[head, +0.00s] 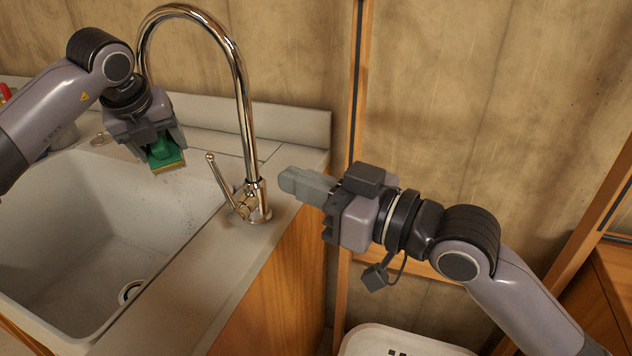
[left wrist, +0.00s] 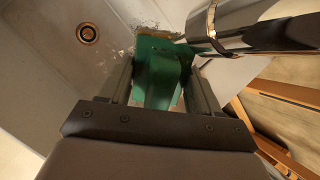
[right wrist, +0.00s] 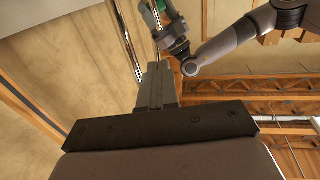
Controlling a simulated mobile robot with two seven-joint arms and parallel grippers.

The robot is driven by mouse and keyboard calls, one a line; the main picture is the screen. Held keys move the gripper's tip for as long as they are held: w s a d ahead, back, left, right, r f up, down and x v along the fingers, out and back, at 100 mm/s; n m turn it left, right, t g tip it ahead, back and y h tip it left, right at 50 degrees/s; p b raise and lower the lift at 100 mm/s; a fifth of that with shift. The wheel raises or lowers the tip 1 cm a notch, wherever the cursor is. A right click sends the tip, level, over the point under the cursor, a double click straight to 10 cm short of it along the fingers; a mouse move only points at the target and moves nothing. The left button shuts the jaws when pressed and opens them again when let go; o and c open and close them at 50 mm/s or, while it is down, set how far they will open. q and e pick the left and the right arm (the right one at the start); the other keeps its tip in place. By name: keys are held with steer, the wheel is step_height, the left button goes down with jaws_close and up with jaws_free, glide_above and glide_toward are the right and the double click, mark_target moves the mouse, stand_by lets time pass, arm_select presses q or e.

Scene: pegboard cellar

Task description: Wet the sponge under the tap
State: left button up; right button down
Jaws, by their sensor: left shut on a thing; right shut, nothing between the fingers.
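The green sponge (head: 166,154), with a yellowish lower edge, is in my left gripper (head: 158,136) above the sink's back part. In the left wrist view the sponge (left wrist: 150,55) sits between the fingers, close to the spout end (left wrist: 200,30). The chrome tap (head: 244,105) arches over from the sink's right rim; its lever (head: 219,180) leans up and left. Small droplet-like specks show around and below the sponge. My right gripper (head: 290,182) is shut and empty, just right of the tap base and apart from it, pointing left.
The pale sink basin (head: 60,230) has a drain (head: 130,291) near its front right. A raised ledge (head: 290,122) runs behind the counter. A wooden post (head: 352,90) stands behind my right gripper. A white basket (head: 390,340) sits low at the front right.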

steer(key=c, duration=1.7)
jaws_free()
steer(key=shift+s+d+r, duration=0.2)
steer(key=shift+s+d, duration=0.2)
steer(key=shift+d, duration=0.3)
steer(key=shift+c, duration=0.2)
steer(key=o, duration=0.6)
steer(key=shift+s+d, duration=0.1)
steer(key=shift+d, duration=0.05)
steer(key=n+t+h, duration=0.4)
steer(key=n+t, duration=0.1)
steer(key=n, duration=2.9)
glide_toward(218, 173)
steer(key=shift+h, duration=0.4)
steer(key=shift+r+x, duration=0.15)
steer(key=shift+x, duration=2.95)
steer(key=shift+r+x, duration=0.1)
steer(key=shift+x, duration=3.05)
steer(key=shift+s, duration=0.15)
